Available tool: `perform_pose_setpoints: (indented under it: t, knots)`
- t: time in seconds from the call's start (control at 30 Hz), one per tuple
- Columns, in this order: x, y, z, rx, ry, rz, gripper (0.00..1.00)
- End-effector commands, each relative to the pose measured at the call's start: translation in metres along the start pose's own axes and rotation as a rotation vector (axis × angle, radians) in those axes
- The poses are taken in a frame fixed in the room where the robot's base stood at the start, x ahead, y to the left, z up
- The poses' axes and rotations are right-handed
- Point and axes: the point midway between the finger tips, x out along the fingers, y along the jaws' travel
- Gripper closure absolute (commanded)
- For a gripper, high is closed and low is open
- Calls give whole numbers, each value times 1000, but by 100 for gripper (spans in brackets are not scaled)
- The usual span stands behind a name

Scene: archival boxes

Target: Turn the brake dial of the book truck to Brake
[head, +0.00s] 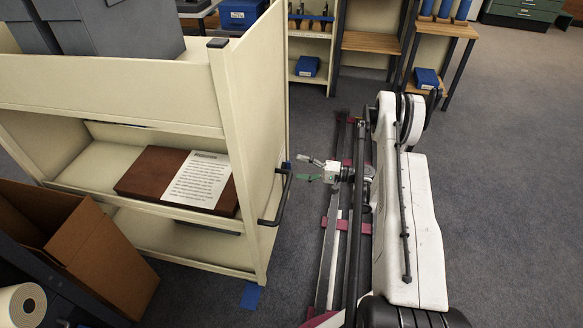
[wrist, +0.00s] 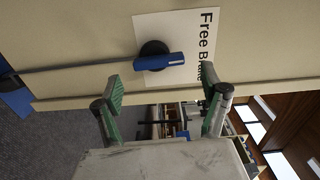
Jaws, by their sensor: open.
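The cream book truck (head: 255,130) stands left of my arm in the head view. In the wrist view, its brake dial (wrist: 160,62) is a black hub with a blue lever, over a white label (wrist: 185,25) reading "Free" and a partly hidden "Brake". The lever points right in the picture, toward the printed words; which word it marks I cannot tell. My gripper (wrist: 163,84) is open, its green-padded fingers spread below the dial and apart from it. In the head view, my gripper (head: 318,172) is right of the truck's end panel. Nothing is between the fingers.
A black handle (head: 285,197) sticks out from the truck's end panel. A brown box (head: 150,170) and a paper sheet (head: 198,178) lie on its shelf. An open cardboard box (head: 95,255) stands at lower left. Carpet floor is clear at right.

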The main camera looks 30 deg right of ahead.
Motion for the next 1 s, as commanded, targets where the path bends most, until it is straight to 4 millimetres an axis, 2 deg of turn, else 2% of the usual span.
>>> perform_pose_setpoints:
  t: [0.1,0.3,0.5,0.77,0.8,1.0]
  knots:
    - [-25,0,0,0,3,0,24]
    - [-56,0,0,0,2,0,24]
    - [-70,0,1,0,1,0,24]
    - [-71,0,1,0,0,0,24]
    - [-71,0,1,0,0,0,25]
    - [-69,-6,-3,-87,-3,21,52]
